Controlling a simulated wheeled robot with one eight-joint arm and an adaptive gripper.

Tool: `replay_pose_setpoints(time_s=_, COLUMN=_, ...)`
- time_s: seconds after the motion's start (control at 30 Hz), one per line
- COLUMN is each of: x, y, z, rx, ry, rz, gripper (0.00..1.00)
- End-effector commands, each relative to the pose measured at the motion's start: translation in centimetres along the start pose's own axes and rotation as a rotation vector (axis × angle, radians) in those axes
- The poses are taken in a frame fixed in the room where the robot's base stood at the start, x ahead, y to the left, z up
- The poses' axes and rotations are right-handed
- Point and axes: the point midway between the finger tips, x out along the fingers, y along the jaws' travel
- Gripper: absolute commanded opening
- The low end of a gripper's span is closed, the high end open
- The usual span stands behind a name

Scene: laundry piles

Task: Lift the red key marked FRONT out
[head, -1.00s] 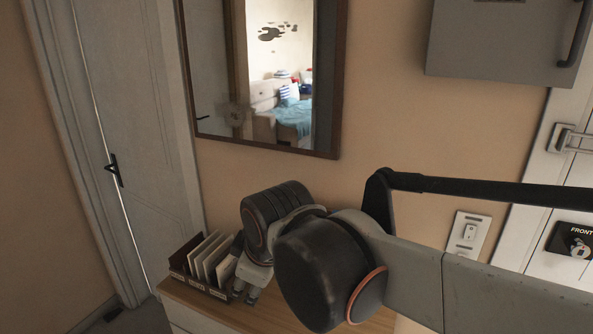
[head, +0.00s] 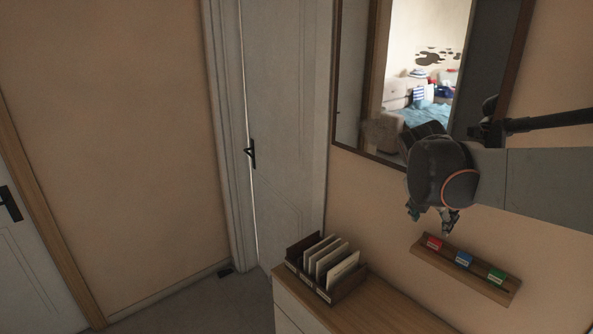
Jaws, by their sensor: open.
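A red key tag (head: 433,243) sits at the left end of a wooden key rack (head: 484,286) on the wall. The writing on its label is too small to read, and a key below it cannot be made out. A blue tag (head: 463,259) is in the middle and a green tag (head: 497,275) is at the right end. My gripper (head: 432,219) hangs open and empty, fingers down, just above the red tag in the picture. Its depth from the rack is hard to tell, and I see no contact.
A wooden-topped cabinet (head: 385,307) stands below the rack. A dark letter holder (head: 348,286) with several envelopes sits at its left end. A framed mirror (head: 520,45) hangs behind my arm. A grey door (head: 285,130) is left of it. Open floor lies at the left.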

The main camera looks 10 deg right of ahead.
Motion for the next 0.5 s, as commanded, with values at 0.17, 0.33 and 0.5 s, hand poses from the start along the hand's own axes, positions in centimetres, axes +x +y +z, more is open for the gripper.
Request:
replay_pose_setpoints(time_s=0.17, x=2.1, y=0.1, z=0.1, rx=0.004, ry=0.001, rz=-0.001, gripper=0.53)
replay_pose_setpoints(time_s=0.33, x=5.2, y=0.1, z=0.1, rx=0.006, ry=0.001, rz=-0.001, gripper=0.53)
replay_pose_setpoints(time_s=0.5, x=8.2, y=0.0, z=0.1, rx=0.005, ry=0.001, rz=-0.001, gripper=0.53)
